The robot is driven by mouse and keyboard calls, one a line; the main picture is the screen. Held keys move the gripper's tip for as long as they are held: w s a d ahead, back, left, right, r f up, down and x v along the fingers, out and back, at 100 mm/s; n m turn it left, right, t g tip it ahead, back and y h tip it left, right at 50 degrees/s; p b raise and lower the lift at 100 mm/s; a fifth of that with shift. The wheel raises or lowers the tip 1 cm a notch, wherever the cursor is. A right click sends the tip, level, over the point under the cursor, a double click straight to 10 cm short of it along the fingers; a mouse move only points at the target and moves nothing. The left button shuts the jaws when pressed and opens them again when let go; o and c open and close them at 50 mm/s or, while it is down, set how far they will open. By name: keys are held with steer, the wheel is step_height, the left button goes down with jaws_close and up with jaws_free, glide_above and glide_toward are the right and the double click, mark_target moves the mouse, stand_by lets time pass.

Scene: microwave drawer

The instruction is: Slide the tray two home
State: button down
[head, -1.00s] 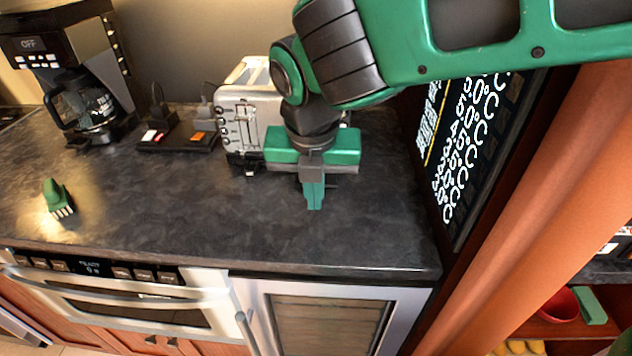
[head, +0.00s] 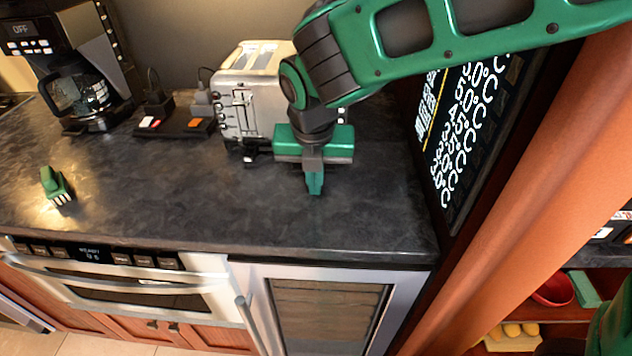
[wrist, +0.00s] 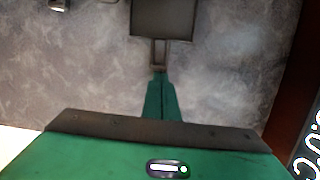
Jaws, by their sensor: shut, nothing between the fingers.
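The toaster (head: 238,108) is silver and stands at the back of the dark counter. In the wrist view a dark flat tray (wrist: 163,17) with a small loop-like tab sticks out towards me; it looks like the toaster's right tray. The tray's number is not readable. My gripper (head: 315,188) points down in front of the toaster's right side, fingers together and empty. In the wrist view its green fingertips (wrist: 160,76) are at the tab; I cannot tell if they touch it. My gripper hides most of this tray in the head view. Another dark tab (head: 252,158) shows at the toaster's lower left.
A dark tall panel with lit digits (head: 465,125) stands close on the right. A coffee maker (head: 75,70), a dark power strip (head: 175,125) and a green brush-like object (head: 55,185) are left. The counter front is clear. A microwave drawer (head: 130,290) is below.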

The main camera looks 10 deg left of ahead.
steer(key=shift+w, duration=0.1)
steer(key=w, duration=0.7)
steer(key=shift+w+a, duration=0.2)
steer(key=shift+w, duration=0.1)
